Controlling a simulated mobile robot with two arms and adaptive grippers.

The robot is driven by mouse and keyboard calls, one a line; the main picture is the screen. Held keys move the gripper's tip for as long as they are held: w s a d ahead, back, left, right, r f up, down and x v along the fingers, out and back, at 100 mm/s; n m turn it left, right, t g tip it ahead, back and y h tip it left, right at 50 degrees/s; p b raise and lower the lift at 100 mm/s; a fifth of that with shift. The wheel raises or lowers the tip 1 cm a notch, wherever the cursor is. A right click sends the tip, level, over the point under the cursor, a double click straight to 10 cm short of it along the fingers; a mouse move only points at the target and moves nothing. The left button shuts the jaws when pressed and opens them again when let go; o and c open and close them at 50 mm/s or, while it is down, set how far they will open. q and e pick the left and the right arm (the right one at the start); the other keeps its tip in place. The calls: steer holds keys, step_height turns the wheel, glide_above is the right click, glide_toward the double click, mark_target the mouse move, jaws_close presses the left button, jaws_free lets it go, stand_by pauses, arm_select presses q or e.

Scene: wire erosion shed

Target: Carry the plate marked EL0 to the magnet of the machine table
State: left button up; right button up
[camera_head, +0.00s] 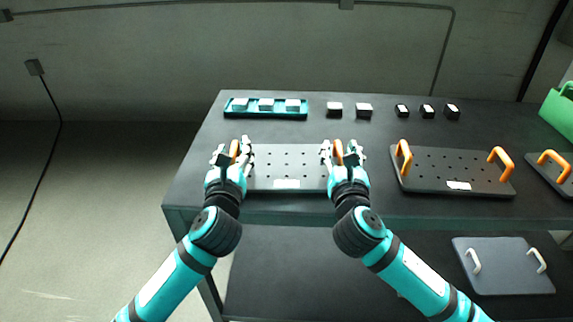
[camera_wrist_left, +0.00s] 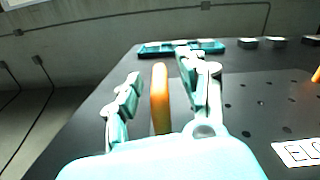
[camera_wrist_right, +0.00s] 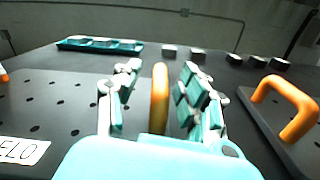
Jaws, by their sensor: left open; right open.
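The dark perforated plate (camera_head: 287,166) lies on the table between my two grippers. Its white label (camera_wrist_right: 20,150) reads EL0 in the right wrist view. It has an upright orange handle at each end. My left gripper (camera_head: 233,152) is open, with its fingers on either side of the left handle (camera_wrist_left: 160,98). My right gripper (camera_head: 342,153) is open, with its fingers on either side of the right handle (camera_wrist_right: 159,98). Neither gripper has closed on its handle. I cannot make out the magnet or the machine table in these views.
A second perforated plate (camera_head: 440,170) with orange handles lies to the right, and another plate (camera_head: 558,168) is partly cut off. A teal tray (camera_head: 265,115) with blocks and several loose blocks stand behind. A grey plate (camera_head: 503,272) with white handles lies on the lower shelf.

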arm_select(q)
steer(key=shift+w, duration=0.2)
arm_select(e)
steer(key=shift+w, duration=0.25)
arm_select(q)
jaws_close()
arm_select(e)
jaws_close()
